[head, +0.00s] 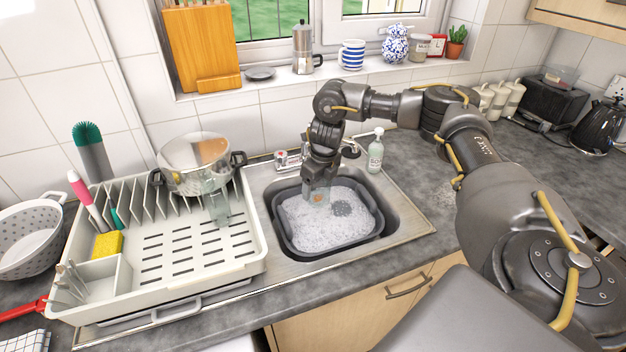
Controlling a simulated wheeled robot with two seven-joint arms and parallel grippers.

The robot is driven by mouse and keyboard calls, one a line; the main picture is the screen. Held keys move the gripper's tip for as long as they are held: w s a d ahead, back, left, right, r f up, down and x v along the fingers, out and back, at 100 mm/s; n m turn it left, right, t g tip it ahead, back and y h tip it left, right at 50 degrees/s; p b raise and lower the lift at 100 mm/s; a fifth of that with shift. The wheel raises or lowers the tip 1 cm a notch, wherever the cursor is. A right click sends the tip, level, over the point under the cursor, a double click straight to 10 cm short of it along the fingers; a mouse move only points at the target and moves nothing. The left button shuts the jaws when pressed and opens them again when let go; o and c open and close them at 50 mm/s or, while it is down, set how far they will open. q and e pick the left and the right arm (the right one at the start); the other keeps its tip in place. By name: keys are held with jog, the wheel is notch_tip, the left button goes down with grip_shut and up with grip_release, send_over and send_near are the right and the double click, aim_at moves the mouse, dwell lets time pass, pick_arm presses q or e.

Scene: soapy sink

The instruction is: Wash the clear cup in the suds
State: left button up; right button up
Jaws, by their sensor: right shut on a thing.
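My right gripper (319,184) points down over the left-back part of the sink basin. It is shut on a clear cup (320,198), which is at the surface of the suds; its lower part is hard to make out against the foam. The white suds (312,231) fill a dark grey washing-up bowl (289,249) set in the steel sink. A darker patch (345,208) shows in the foam to the right of the cup. My left gripper is not in view.
A white dish rack (190,285) stands left of the sink, with a steel pot (195,163), a clear glass (217,207) and a yellow sponge (108,245). A soap bottle (375,153) and tap (281,158) stand behind the bowl. The right counter is partly clear.

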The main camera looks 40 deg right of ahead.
jog(key=shift+s+d+f, duration=0.1)
jog(key=shift+s+f, duration=0.1)
jog(key=shift+f+b, duration=0.35)
jog(key=shift+b, duration=0.2)
notch_tip(320, 180, down, 17)
jog(key=b, duration=1.1)
jog(key=shift+r+b, duration=0.1)
jog(key=shift+b, duration=0.3)
jog(key=shift+f+b, duration=0.75)
jog(key=shift+f, duration=0.5)
jog(key=shift+d, duration=0.1)
jog(key=shift+s+d, duration=0.3)
jog(key=shift+d, duration=0.5)
jog(key=shift+s+d, duration=0.25)
jog(key=shift+d, duration=0.55)
jog(key=shift+w+a, duration=0.1)
jog(key=shift+a, duration=0.05)
